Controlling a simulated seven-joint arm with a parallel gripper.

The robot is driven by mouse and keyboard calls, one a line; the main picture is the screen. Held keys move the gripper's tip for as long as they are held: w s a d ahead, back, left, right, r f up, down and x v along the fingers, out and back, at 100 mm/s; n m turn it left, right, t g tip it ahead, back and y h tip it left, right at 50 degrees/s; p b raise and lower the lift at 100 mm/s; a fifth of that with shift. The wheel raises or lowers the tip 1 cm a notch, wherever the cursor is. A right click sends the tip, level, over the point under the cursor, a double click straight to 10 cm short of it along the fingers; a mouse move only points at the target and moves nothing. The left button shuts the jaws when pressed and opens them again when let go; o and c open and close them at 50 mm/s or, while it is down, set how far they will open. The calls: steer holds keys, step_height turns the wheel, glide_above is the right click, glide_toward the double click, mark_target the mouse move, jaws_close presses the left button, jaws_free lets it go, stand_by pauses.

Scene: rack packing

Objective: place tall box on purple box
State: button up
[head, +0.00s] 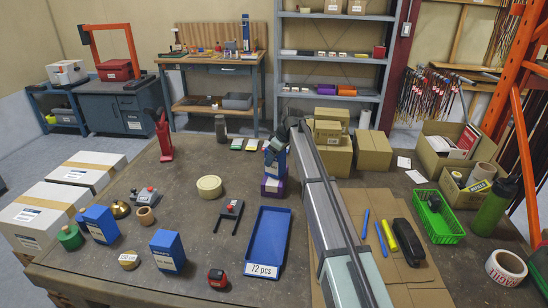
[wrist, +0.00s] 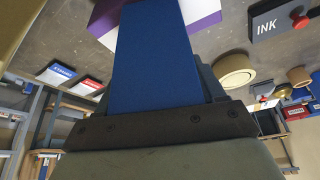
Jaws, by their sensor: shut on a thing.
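My gripper (head: 278,147) is shut on a tall blue box (head: 274,164), which hangs roughly upright below it. In the wrist view the blue box (wrist: 150,60) fills the middle, in front of the gripper's dark jaw part. The purple box (head: 272,187), with a white label area, stands on the table directly below the held box in the head view. It also shows in the wrist view (wrist: 205,12), partly hidden behind the blue box. The held box's lower end appears at the purple box's top; I cannot tell whether they touch.
A blue tray (head: 285,215) lies just in front of the purple box. Two other blue boxes (head: 168,250) (head: 98,223) stand at the front left. A tape roll (head: 209,186) and a dark stamp-like item (head: 230,212) lie left. Cardboard boxes (head: 335,155) stand to the right.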

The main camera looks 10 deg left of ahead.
steer(key=shift+f, duration=0.1)
steer(key=o, duration=1.3)
steer(key=v, duration=1.2)
